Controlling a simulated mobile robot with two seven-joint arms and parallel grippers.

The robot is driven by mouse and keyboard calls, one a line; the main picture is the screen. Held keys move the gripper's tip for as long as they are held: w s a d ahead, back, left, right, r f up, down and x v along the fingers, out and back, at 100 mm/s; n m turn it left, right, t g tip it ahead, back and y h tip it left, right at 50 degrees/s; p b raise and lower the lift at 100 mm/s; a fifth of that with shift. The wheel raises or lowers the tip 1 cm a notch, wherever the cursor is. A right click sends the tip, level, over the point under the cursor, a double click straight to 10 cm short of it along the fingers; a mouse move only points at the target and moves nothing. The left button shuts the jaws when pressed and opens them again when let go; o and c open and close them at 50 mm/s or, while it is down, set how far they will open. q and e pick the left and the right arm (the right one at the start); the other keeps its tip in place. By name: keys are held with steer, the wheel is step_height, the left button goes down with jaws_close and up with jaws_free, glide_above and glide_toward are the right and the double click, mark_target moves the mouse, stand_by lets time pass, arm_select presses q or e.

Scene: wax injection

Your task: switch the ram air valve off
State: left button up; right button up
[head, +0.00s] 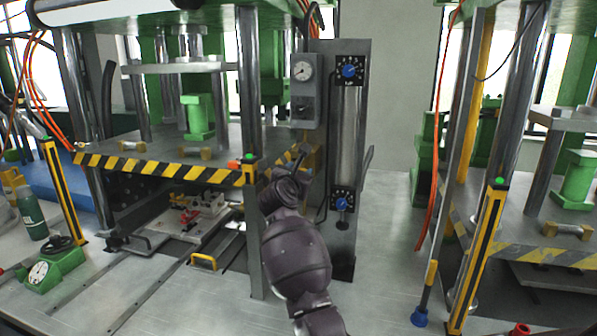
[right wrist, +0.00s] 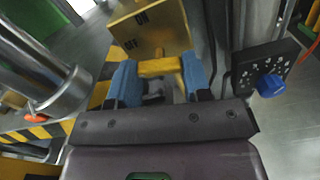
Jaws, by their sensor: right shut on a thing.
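The ram air valve (right wrist: 168,27) is a yellow box with ON and OFF lettering at the top of the right wrist view. Its yellow handle (right wrist: 160,66) lies crosswise between the blue fingertips of my right gripper (right wrist: 160,76), which is shut on it. In the head view my right gripper (head: 301,152) is at the press post, below the grey gauge box. The valve is mostly hidden there behind my gripper and wrist. Which mark the handle stands at, I cannot tell. My left gripper is not in view.
The striped press edge (head: 160,166) is to the left. A second press (head: 530,250) stands at the right. The bench (head: 385,235) between them is mostly clear.

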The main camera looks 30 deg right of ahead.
steer(key=n+p, duration=0.2)
steer(key=p, duration=0.1)
steer(key=shift+n, duration=0.3)
steer(key=o, duration=0.8)
steer(key=shift+d, duration=0.1)
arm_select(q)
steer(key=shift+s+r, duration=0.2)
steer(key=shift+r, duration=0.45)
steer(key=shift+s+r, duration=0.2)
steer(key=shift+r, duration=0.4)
arm_select(e)
steer(key=shift+o, duration=0.6)
